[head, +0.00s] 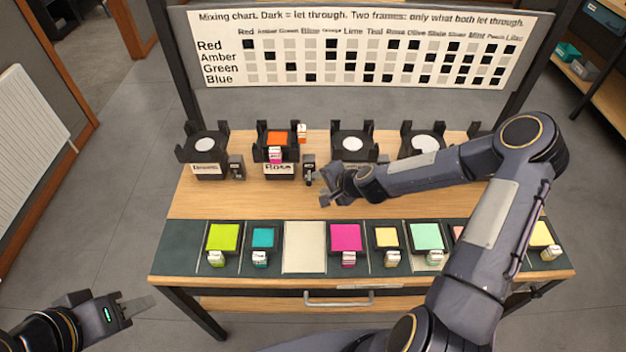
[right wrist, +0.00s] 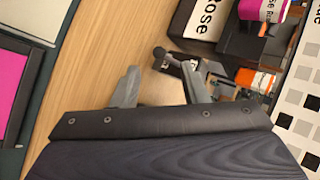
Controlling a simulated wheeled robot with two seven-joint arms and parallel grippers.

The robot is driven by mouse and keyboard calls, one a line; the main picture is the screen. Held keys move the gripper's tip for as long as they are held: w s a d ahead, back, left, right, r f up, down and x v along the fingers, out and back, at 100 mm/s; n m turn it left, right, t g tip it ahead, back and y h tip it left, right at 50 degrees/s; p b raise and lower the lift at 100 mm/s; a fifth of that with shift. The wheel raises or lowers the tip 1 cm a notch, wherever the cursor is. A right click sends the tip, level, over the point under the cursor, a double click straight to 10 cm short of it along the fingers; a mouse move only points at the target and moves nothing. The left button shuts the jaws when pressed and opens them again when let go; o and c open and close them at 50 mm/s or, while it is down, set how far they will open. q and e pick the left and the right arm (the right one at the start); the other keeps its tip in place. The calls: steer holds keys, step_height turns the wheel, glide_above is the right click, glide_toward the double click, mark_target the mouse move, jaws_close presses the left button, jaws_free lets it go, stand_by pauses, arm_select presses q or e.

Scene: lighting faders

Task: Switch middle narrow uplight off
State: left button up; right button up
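Several black uplights stand along the back of the table. The one labelled Rose (head: 279,168) holds an orange frame (head: 278,139), with a rose-tagged frame (head: 275,155) in front; its label also shows in the right wrist view (right wrist: 205,14). A small dark switch box (head: 309,163) with a round-ended lever (right wrist: 159,53) stands at its right side. My right gripper (head: 326,190) is open and empty, low over the wood; in the right wrist view its fingers (right wrist: 168,76) are apart, just short of the lever. My left gripper (head: 135,306) is off the table's front left; its opening is unclear.
Other uplights stand at left (head: 205,145), centre (head: 351,146) and right (head: 425,144), the last partly behind my right arm. Coloured frames, including a magenta one (head: 345,237), lie in the front rack. A mixing chart (head: 350,87) rises behind. Bare wood lies between.

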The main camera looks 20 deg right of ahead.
mark_target(310, 183)
steer(key=shift+x, duration=2.3)
steer(key=shift+c, duration=0.4)
